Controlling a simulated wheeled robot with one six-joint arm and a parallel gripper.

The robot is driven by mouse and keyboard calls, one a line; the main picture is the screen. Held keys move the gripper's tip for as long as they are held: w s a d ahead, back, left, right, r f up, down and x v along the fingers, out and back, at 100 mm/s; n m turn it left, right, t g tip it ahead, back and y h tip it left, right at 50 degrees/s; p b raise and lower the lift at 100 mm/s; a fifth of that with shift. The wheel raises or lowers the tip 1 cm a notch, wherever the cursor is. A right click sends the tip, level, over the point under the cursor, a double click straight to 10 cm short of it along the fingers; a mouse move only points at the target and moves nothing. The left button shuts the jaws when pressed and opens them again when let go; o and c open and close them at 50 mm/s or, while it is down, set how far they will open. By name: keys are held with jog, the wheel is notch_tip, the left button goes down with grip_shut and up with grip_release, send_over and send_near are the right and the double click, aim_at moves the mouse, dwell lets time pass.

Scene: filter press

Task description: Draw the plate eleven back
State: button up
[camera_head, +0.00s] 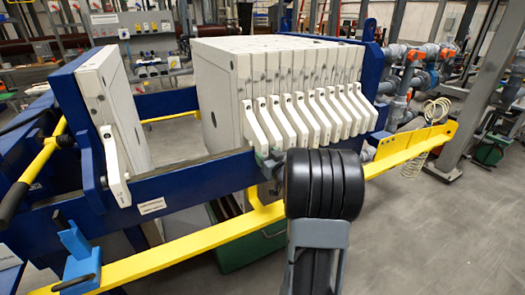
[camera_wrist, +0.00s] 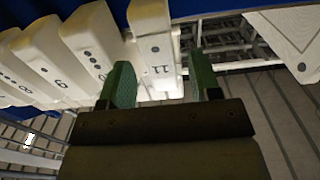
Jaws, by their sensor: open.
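Plate eleven's pale handle (camera_wrist: 154,45), marked 11, is at the top middle of the wrist view. It is the last handle of the row there, with a gap to its right. In the head view it appears to be the leftmost handle (camera_head: 262,125) of the packed stack. My gripper (camera_wrist: 160,70) is open, with one green finger left and one right of the handle's lower end. No contact with the handle is visible. In the head view my gripper (camera_head: 270,166) is partly hidden behind my dark wrist, just below that handle.
Several neighbouring handles (camera_wrist: 85,52) stand close left of eleven in the wrist view. A separate plate (camera_head: 110,110) stands at the left, across an open gap from the stack. A yellow rail (camera_head: 185,243) and the blue frame beam (camera_head: 185,186) run along the front.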

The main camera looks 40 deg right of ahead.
jog(key=shift+w+d, duration=0.15)
jog(key=shift+w, duration=0.75)
jog(key=shift+w+d, duration=0.1)
jog(key=shift+w, duration=0.8)
jog(key=shift+c, duration=0.4)
grip_shut()
